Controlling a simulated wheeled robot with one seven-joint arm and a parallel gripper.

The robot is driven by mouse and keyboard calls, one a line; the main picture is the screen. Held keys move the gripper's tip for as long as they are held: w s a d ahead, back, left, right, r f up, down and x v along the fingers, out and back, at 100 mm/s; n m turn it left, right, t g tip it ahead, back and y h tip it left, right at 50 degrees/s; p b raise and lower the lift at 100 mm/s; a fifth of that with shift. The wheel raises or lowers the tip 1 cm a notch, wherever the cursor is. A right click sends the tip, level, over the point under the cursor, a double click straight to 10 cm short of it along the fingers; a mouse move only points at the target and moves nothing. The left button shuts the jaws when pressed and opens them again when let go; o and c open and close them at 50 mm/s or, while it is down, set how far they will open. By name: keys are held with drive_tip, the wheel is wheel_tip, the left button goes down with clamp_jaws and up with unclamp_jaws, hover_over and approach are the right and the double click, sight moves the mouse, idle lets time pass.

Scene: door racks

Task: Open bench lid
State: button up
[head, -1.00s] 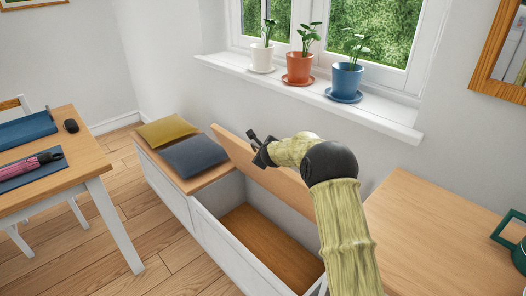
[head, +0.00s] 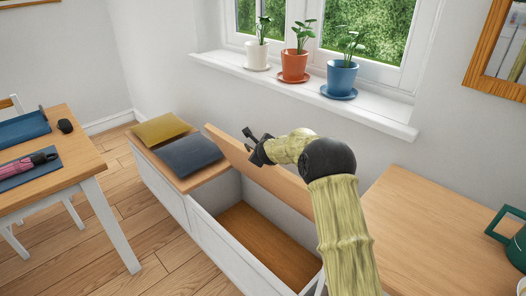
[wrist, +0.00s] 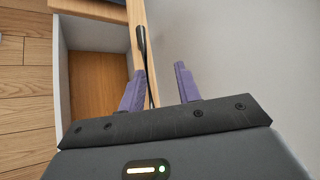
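The bench lid (head: 240,156) is a wooden panel, raised and tilted up over the right part of the white bench (head: 220,240). The open compartment (head: 262,240) with its brown floor shows below it. My gripper (head: 253,140) is at the upper edge of the lid. In the wrist view, my gripper (wrist: 159,82) has its two purple fingers apart. A thin black bar (wrist: 146,62) lies between them, closer to the left finger, beside the lid's edge (wrist: 135,28). Whether the fingers touch the lid is unclear.
A yellow cushion (head: 160,128) and a grey-blue cushion (head: 190,154) lie on the bench's left part. Several potted plants stand on the window sill (head: 290,88). A table (head: 80,160) is at the left, and a wooden surface (head: 430,230) at the right.

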drive_tip(key=b+v, duration=0.1)
drive_tip(key=v, duration=1.6)
drive_tip(key=shift+b, duration=0.4)
